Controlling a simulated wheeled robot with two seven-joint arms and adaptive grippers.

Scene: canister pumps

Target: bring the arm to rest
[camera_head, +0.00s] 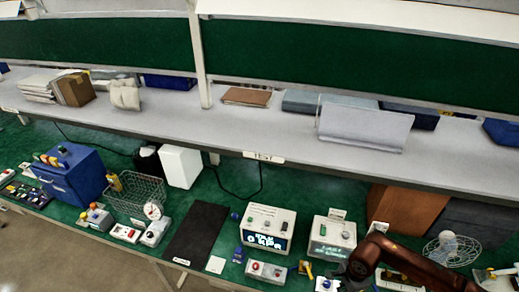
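My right arm, reddish brown, comes in at the lower right corner over the front of the bench. Its dark gripper (352,272) is at the bottom edge, in front of a white instrument box (331,237) with a lit display. The fingers are small, dark and partly cut off, so I cannot tell whether they are open or shut, or whether they hold anything. My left arm and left gripper are out of view.
The green bench (225,209) carries a second display box (268,229), a black mat (197,234), a wire basket (137,192), a blue drawer cabinet (74,174) and a wire fan guard (451,249). Small switch boxes (266,271) line the front. A grey shelf (240,124) runs above.

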